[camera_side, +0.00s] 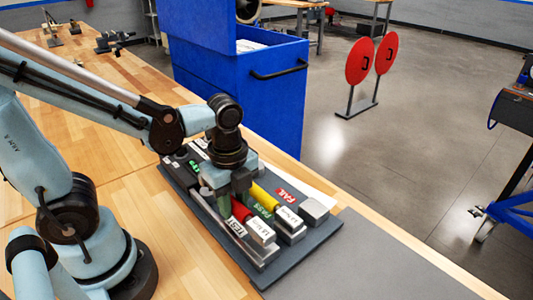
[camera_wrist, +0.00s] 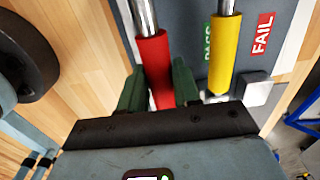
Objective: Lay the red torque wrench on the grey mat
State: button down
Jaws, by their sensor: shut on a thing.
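The red torque wrench (camera_side: 240,211) lies along the dark tray, with its silver shaft and red handle also showing in the wrist view (camera_wrist: 154,62). My gripper (camera_side: 234,200) points down over it and is shut on the red handle, with a green finger on each side in the wrist view (camera_wrist: 159,88). I cannot tell whether the wrench is lifted clear of its cradle. The grey mat (camera_side: 375,268) lies flat and bare on the bench, at the right of the tray in the side view.
The dark tray (camera_side: 276,274) also holds a yellow-handled wrench (camera_side: 264,197), close beside the red one. TEST, PASS and FAIL labels mark it. A blue cabinet (camera_side: 240,80) stands behind the bench. Bare wood (camera_side: 150,220) lies in front of the tray.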

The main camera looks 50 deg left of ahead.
aim_at(329, 283)
jog(key=shift+r, duration=0.4)
jog(key=shift+w+d, duration=0.15)
jog(key=shift+d, duration=0.05)
jog(key=w+d+m, duration=0.1)
jog(key=d+m, duration=0.2)
jog(key=w+d+r+m, duration=0.1)
jog(key=w+d+m, duration=0.1)
jog(key=d+m, duration=0.1)
jog(key=w+d+m, duration=0.1)
jog(key=d+m, duration=0.2)
jog(key=shift+w+d+r, duration=0.2)
jog(key=shift+w+r, duration=0.1)
jog(key=shift+w, duration=0.05)
jog(key=d+m, duration=0.9)
jog(key=d, duration=0.2)
jog(key=shift+w+d+f, duration=0.1)
jog(key=shift+w+f, duration=0.05)
jog(key=shift+f, duration=1.3)
jog(key=shift+w+f, duration=0.15)
jog(key=shift+f, duration=1.3)
jog(key=shift+w+d+f, duration=0.1)
jog(key=shift+w+f, duration=0.05)
jog(key=shift+f, duration=1.3)
